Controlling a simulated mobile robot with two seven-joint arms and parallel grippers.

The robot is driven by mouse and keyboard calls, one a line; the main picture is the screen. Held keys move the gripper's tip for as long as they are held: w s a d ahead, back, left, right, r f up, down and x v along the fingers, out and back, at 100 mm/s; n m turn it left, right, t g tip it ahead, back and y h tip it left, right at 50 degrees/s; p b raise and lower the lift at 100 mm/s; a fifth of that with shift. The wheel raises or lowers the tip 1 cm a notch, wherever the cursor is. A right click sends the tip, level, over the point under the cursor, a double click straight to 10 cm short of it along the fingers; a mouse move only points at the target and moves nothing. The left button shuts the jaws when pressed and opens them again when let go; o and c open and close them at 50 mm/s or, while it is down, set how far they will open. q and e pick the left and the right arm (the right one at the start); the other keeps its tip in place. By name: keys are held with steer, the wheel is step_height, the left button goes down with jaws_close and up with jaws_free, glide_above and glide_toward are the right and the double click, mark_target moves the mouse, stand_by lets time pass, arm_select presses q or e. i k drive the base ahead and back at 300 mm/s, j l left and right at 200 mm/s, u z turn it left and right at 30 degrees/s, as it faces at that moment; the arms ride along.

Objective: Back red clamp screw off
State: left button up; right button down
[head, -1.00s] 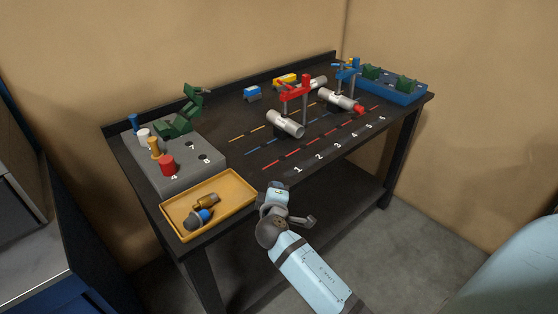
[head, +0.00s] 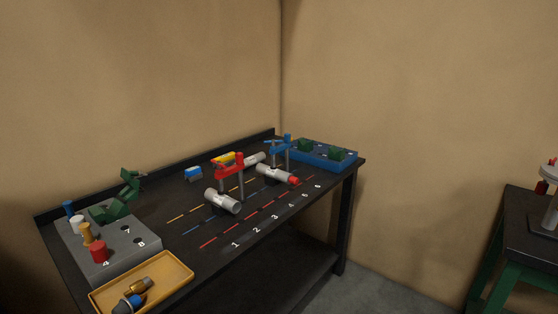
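The red clamp (head: 229,163) stands on the dark bench, toward its middle. It has a red top piece on grey posts and sits over or just behind a grey cylinder (head: 223,201). Its screw is too small to make out clearly. A blue clamp (head: 279,144) stands farther right, beside another grey cylinder (head: 275,174) with a red end. Neither of my grippers shows in the head view now.
A yellow tray (head: 172,270) with small parts lies at the bench's front left. A grey block (head: 125,243) with coloured pegs and a green clamp stands behind it. A blue tray (head: 330,161) is at the far right end. A green-legged table (head: 500,255) stands at right.

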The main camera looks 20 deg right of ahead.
mark_target(219, 166)
steer(key=i+l+z, duration=0.55)
steer(key=i+z, duration=0.2)
steer(key=k, duration=0.05)
